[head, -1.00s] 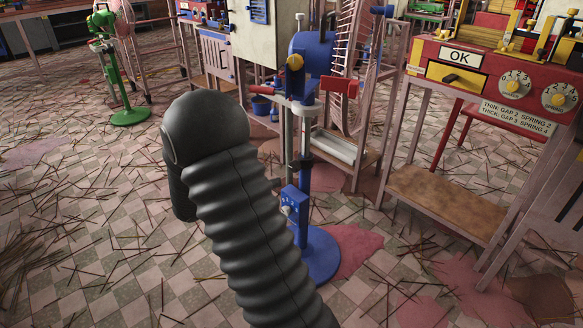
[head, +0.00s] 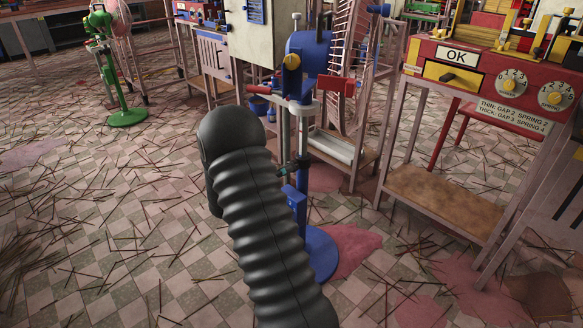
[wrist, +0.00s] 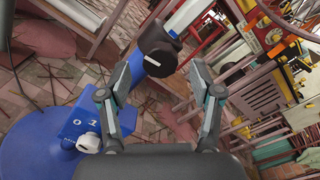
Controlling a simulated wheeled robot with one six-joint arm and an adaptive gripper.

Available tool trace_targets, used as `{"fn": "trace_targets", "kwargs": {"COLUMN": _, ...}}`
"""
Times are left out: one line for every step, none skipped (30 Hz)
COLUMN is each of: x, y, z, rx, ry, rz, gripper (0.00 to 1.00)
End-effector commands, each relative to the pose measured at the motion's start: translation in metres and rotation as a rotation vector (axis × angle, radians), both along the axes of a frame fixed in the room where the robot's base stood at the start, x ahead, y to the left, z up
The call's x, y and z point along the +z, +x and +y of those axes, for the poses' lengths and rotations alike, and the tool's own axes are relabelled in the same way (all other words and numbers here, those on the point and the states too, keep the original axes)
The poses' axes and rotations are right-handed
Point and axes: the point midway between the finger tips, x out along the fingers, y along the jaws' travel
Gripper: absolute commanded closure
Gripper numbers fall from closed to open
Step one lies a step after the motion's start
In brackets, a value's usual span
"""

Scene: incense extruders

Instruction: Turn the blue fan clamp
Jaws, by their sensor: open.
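The blue fan stand has a round blue base (head: 318,255) and an upright blue pole in the head view. The dark clamp (wrist: 158,50) sits on the pole where the white upper tube enters the blue lower tube. It is seen in the wrist view, just ahead of my fingers and roughly between their tips. My gripper (wrist: 165,62) is open, with one finger on each side and nothing held. I cannot tell whether a finger touches the clamp. In the head view my arm hides most of the gripper; dark fingertips show beside the pole.
A blue switch box (wrist: 80,125) marked 0 and 1 stands low on the stand, left of my gripper. A wooden rack (head: 350,150) stands close behind the pole. A red and yellow machine (head: 480,75) is at right. Incense sticks litter the tiled floor.

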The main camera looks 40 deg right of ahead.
Motion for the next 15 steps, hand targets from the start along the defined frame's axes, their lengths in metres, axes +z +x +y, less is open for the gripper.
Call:
{"fn": "trace_targets", "kwargs": {"x": 0.0, "y": 0.0, "z": -0.009, "rx": -0.003, "ry": 0.0, "rz": 0.0, "gripper": 0.35}}
{"fn": "trace_targets", "kwargs": {"x": 0.0, "y": 0.0, "z": -0.013, "rx": -0.004, "ry": 0.0, "rz": 0.0, "gripper": 0.35}}
{"fn": "trace_targets", "kwargs": {"x": 0.0, "y": 0.001, "z": -0.018, "rx": -0.003, "ry": 0.0, "rz": -0.001, "gripper": 0.35}}
{"fn": "trace_targets", "kwargs": {"x": 0.0, "y": 0.001, "z": -0.021, "rx": -0.002, "ry": -0.001, "rz": -0.001, "gripper": 0.35}}
{"fn": "trace_targets", "kwargs": {"x": 0.0, "y": 0.002, "z": -0.025, "rx": -0.002, "ry": -0.001, "rz": -0.001, "gripper": 0.35}}
{"fn": "trace_targets", "kwargs": {"x": 0.0, "y": 0.002, "z": -0.028, "rx": -0.002, "ry": 0.001, "rz": -0.001, "gripper": 0.35}}
{"fn": "trace_targets", "kwargs": {"x": 0.0, "y": 0.002, "z": -0.031, "rx": -0.002, "ry": 0.001, "rz": -0.001, "gripper": 0.35}}
{"fn": "trace_targets", "kwargs": {"x": 0.0, "y": 0.002, "z": -0.032, "rx": -0.002, "ry": 0.001, "rz": -0.001, "gripper": 0.35}}
{"fn": "trace_targets", "kwargs": {"x": 0.0, "y": 0.002, "z": -0.034, "rx": -0.001, "ry": 0.001, "rz": -0.001, "gripper": 0.35}}
{"fn": "trace_targets", "kwargs": {"x": 0.0, "y": 0.003, "z": -0.035, "rx": -0.001, "ry": 0.001, "rz": -0.001, "gripper": 0.35}}
{"fn": "trace_targets", "kwargs": {"x": 0.0, "y": 0.003, "z": -0.036, "rx": 0.0, "ry": 0.0, "rz": -0.001, "gripper": 0.35}}
{"fn": "trace_targets", "kwargs": {"x": 0.0, "y": 0.003, "z": -0.037, "rx": 0.0, "ry": 0.0, "rz": -0.001, "gripper": 0.35}}
{"fn": "trace_targets", "kwargs": {"x": 0.0, "y": 0.003, "z": -0.037, "rx": 0.0, "ry": 0.0, "rz": -0.001, "gripper": 0.35}}
{"fn": "trace_targets", "kwargs": {"x": 0.0, "y": 0.003, "z": -0.037, "rx": 0.0, "ry": 0.0, "rz": -0.001, "gripper": 0.35}}
{"fn": "trace_targets", "kwargs": {"x": 0.0, "y": 0.003, "z": -0.038, "rx": 0.0, "ry": 0.0, "rz": -0.001, "gripper": 0.35}}
